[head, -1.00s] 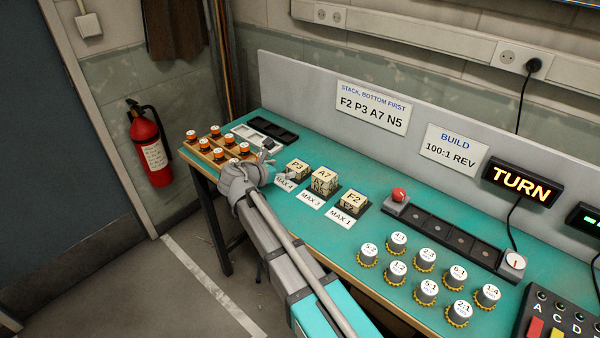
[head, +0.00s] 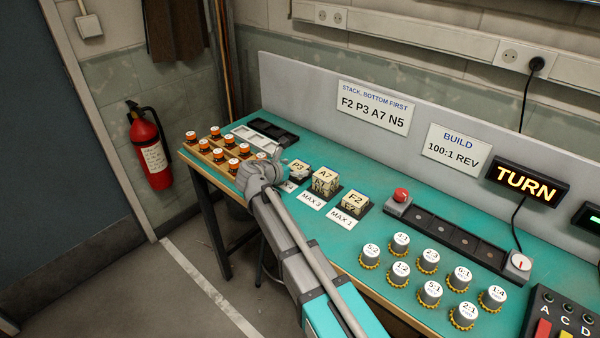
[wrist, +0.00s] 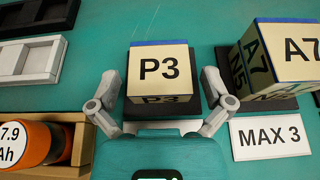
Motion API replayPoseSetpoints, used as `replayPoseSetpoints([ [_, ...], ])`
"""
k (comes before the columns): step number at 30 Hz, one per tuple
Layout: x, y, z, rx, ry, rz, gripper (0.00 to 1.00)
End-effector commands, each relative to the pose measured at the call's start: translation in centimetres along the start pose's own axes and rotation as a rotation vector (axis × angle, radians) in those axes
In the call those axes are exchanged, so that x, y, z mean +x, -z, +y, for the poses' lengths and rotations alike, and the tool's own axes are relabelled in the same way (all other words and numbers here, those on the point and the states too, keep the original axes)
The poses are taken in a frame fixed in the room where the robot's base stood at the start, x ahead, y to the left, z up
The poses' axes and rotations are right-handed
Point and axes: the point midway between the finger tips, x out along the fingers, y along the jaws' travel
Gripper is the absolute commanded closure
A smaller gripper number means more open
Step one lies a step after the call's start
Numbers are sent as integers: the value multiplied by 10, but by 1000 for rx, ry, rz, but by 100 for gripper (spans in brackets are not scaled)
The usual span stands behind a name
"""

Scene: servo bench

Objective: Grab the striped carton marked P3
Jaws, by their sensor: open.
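The carton marked P3 (wrist: 160,68) is in the middle of the wrist view, cream with a blue edge at its far side, on a dark pad. In the head view the P3 carton (head: 299,168) stands at the left of the carton row, partly hidden by my gripper. My gripper (wrist: 160,88) is open, with one finger at each side of the near part of the P3 carton. Whether the fingers touch it I cannot tell. In the head view my gripper (head: 278,165) is just left of it.
The A7 carton (wrist: 300,50), with N5 beneath it, stands close on the right behind a MAX 3 card (wrist: 268,136). The F2 carton (head: 355,202) is farther right. Orange batteries (wrist: 35,143) and dark and white trays (wrist: 35,60) are on the left.

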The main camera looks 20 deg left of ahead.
Motion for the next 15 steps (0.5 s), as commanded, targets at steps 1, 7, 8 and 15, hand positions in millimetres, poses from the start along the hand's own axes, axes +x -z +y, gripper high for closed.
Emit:
replayPoseSetpoints([
  [1, 7, 2, 1, 0, 0, 0, 0],
  [7, 18, 0, 0, 0, 0, 0, 0],
  [8, 18, 0, 0, 0, 0, 0, 0],
  [15, 18, 0, 0, 0, 0, 0, 0],
])
